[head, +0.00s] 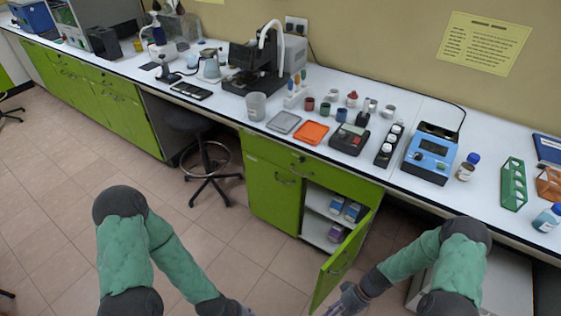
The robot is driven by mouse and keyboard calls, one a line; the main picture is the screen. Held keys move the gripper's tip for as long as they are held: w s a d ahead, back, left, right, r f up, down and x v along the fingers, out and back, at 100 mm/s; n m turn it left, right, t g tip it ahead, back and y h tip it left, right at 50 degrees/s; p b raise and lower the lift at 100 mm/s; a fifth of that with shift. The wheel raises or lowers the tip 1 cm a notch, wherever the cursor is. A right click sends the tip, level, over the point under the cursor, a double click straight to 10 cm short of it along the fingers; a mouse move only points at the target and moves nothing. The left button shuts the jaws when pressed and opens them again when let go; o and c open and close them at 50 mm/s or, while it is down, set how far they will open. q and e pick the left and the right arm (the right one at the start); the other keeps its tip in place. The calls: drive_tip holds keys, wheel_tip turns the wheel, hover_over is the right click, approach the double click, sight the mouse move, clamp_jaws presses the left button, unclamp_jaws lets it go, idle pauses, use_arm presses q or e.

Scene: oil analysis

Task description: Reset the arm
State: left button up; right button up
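My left arm (125,250) comes in from the left, bent, and reaches down to the bottom edge. Its dark wrist shows there, and its gripper is cut off by the frame. My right arm (410,255) is bent and reaches left and down. My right gripper (343,303) is low in front of the cupboard, close to the open green door (342,265). Its fingers are small and partly cut off, so I cannot tell whether they are open or whether they touch the door.
The open cupboard holds several small boxes (336,204) on its shelves. The white counter (225,115) carries instruments, including a blue device (430,155), an orange tray (311,133) and a green rack (513,184). A stool (205,160) stands left of the cupboard. The tiled floor (60,190) is mostly clear.

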drive_tip(key=s+a+r+t+h, duration=0.2)
drive_tip(key=a+r+t+h, duration=0.1)
drive_tip(key=a, duration=0.6)
wheel_tip(320, 180, up, 2)
drive_tip(key=shift+s+a+r+t+h, duration=0.25)
drive_tip(key=shift+t+h, duration=0.15)
drive_tip(key=shift+t, duration=0.2)
drive_tip(key=shift+c, duration=0.2)
